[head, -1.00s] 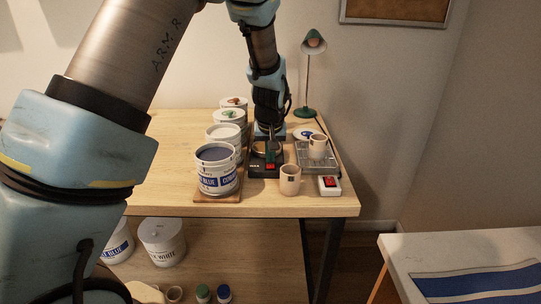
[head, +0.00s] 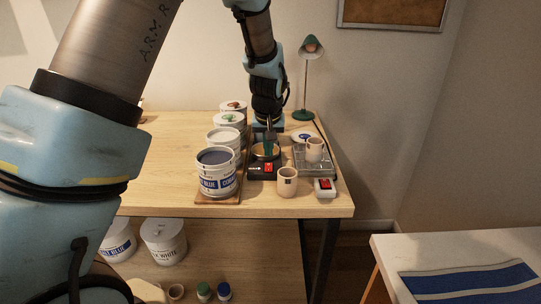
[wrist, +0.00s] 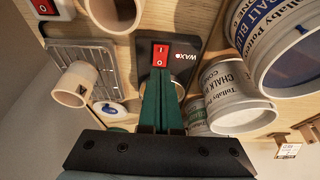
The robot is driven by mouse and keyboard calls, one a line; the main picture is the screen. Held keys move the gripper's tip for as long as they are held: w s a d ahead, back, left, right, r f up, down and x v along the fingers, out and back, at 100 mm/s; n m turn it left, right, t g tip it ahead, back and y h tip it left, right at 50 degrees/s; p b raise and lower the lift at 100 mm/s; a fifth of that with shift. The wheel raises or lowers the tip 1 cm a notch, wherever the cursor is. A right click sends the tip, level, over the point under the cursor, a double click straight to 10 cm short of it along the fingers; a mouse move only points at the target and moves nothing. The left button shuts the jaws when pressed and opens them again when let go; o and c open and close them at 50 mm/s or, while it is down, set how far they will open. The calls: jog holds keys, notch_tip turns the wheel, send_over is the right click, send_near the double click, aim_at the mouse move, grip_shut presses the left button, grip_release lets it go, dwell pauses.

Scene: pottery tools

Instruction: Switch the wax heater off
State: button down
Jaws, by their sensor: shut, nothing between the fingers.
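The wax heater (head: 255,173) is a low black unit on the table, with a round pan on top behind its front panel. Its red rocker switch (head: 268,168) faces me. In the wrist view the switch (wrist: 160,54) shows I and O marks beside the label WAX; I cannot tell which side is pressed. My gripper (head: 268,149) has green fingers and is shut and empty. It hangs over the heater, behind the switch in the head view. In the wrist view the fingertips (wrist: 159,72) lie just below the switch; contact cannot be told. The fingers hide part of the heater.
A beige cup (head: 287,183) stands right of the heater's front. Another cup (head: 314,150) stands on a wire-topped unit (head: 325,166) with its own red switch (head: 325,184). An open blue glaze tub (head: 218,181) and several tubs stand left. A green lamp (head: 304,114) stands behind.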

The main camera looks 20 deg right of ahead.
jog(key=b+v, duration=0.2)
jog(key=v, duration=0.6)
jog(key=shift+s+r, duration=0.2)
jog(key=shift+r, duration=0.15)
jog(key=shift+b, duration=0.35)
jog(key=shift+w+d+r+b, duration=0.15)
jog(key=shift+w+b, duration=0.2)
jog(key=shift+b, duration=2.1)
jog(key=shift+w+d+r+b, duration=0.1)
jog(key=shift+w+b, duration=0.25)
jog(key=shift+b, duration=2.1)
jog(key=p, duration=0.3)
send_near(268, 164)
jog(key=x, duration=0.5)
jog(key=shift+f, duration=0.1)
jog(key=shift+w+d+f, duration=0.1)
jog(key=shift+w+f, duration=0.05)
jog(key=shift+f, duration=0.5)
